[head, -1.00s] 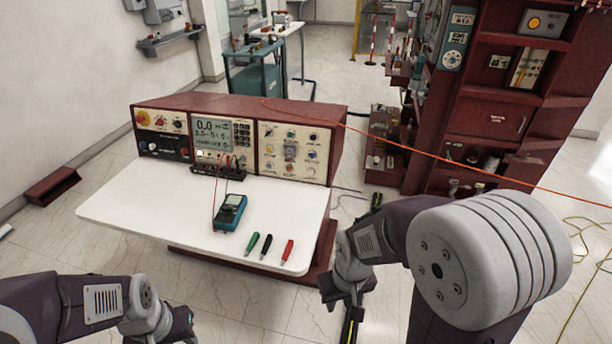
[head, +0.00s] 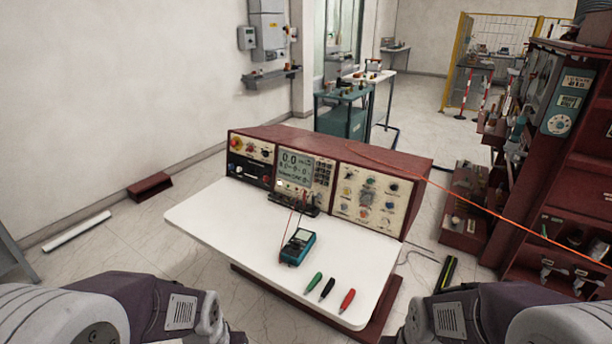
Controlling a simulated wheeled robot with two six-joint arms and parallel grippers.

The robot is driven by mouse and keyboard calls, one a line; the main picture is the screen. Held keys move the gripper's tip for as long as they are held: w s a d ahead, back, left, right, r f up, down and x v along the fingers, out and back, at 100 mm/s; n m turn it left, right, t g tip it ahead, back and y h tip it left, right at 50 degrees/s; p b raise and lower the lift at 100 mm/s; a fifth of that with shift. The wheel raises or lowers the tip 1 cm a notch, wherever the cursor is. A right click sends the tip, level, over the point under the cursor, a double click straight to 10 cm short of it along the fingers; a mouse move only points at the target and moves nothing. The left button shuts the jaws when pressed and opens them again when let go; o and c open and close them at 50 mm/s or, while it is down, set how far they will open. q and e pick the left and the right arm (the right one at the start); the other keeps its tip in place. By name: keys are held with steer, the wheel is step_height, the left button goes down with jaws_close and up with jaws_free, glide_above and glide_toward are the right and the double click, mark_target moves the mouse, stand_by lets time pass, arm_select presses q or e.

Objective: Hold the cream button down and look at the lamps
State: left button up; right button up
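The red test console (head: 330,147) stands behind a white worktop, with a left panel, a display and a right panel on its front. A small pale button-like spot (head: 281,184) shows under the left of the display; it is too small to confirm as the cream button. The right panel (head: 368,197) carries several small coloured round parts; which are lamps and whether any is lit I cannot tell. The display (head: 293,165) shows digits. My two arms enter along the bottom edge, well short of the console, and both grippers are out of the picture.
An orange cable (head: 470,208) runs right from the console top. A red rack (head: 570,180) stands at right. The worktop's left half is clear.

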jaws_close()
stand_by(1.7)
